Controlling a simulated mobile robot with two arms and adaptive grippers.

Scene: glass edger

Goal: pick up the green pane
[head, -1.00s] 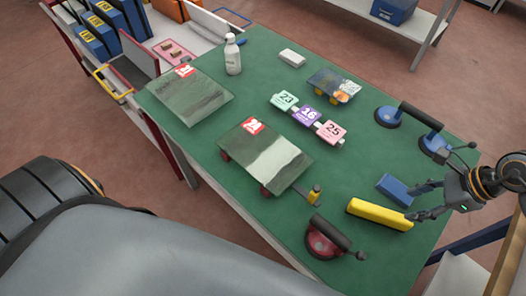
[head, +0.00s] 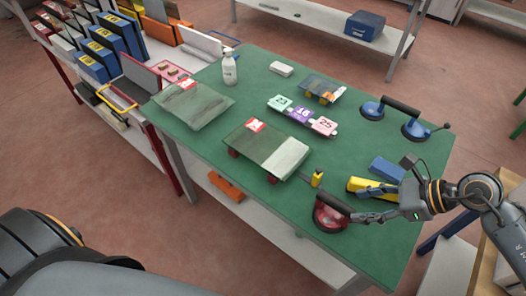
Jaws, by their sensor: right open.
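Two glass panes with red-and-white labels lie on the green-topped table (head: 235,190). The nearer greenish pane (head: 262,145) is in the middle, raised on dark red supports, with a pale reflection on its right part. The other grey-green pane (head: 196,106) lies at the table's left. Both look greenish through the glass, so I cannot tell by colour which one is meant. My right gripper (head: 366,204) is open and empty over the table's right front, between a yellow block and a red suction lifter, well right of both panes. My left gripper is not in view.
A blue double suction lifter (head: 372,109) stands behind.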

